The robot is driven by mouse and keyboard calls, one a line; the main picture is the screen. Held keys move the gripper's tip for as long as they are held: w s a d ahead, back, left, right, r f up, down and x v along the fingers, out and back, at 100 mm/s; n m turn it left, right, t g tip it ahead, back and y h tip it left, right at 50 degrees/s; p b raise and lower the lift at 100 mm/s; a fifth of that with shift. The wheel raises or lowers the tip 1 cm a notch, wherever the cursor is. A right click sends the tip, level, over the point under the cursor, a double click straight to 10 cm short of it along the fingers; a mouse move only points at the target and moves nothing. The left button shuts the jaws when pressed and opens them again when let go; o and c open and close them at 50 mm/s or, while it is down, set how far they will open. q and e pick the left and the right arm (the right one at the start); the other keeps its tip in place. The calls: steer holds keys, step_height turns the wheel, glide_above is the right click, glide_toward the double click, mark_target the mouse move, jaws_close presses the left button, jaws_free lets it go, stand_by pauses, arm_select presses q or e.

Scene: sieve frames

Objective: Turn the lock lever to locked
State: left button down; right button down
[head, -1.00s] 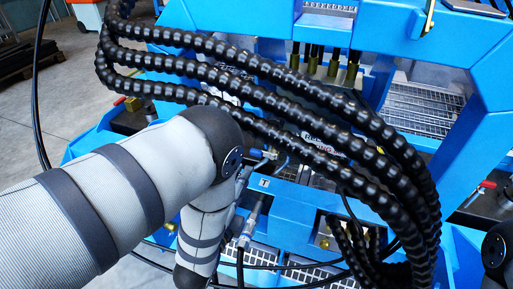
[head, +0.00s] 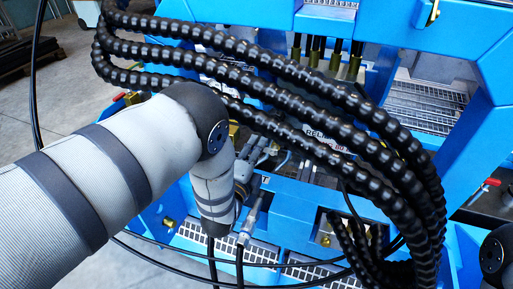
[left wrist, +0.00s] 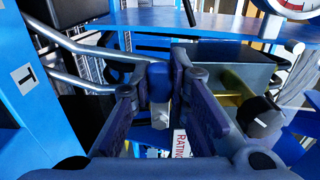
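A lever with a blue grip (left wrist: 160,82), which I take to be the lock lever, stands between the fingertips in the left wrist view. My left gripper (left wrist: 161,72) has a finger on each side of this grip, with no clear gap, so it looks shut on it. In the head view the left gripper (head: 264,158) reaches in among the machine's parts beneath the black hoses, and the lever is hidden there. My right gripper is out of view.
Thick black beaded hoses (head: 300,105) arch across the blue machine frame (head: 450,150), close to my left arm. Thin black cables hang below. In the left wrist view, metal tubes (left wrist: 75,50), a black knob (left wrist: 264,115) and a gauge (left wrist: 292,5) surround the gripper.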

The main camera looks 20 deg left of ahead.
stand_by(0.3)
arm_select(q)
steer(key=n, duration=0.1)
steer(key=f+n, duration=0.1)
steer(key=n, duration=0.1)
steer(key=f+n, duration=0.1)
steer(key=shift+d+n, duration=0.2)
steer(key=shift+n, duration=0.2)
steer(key=shift+s+d+f+n, duration=0.1)
steer(key=shift+d+f+n, duration=0.45)
steer(key=shift+n, duration=1.65)
steer(key=shift+w+d+f+n, duration=0.1)
steer(key=shift+d+f+n, duration=0.45)
steer(key=shift+n, duration=1.65)
steer(key=shift+s+d+f+n, duration=0.15)
steer(key=shift+d+n, duration=0.75)
steer(key=shift+n, duration=1.3)
steer(key=c, duration=1.5)
jaws_free()
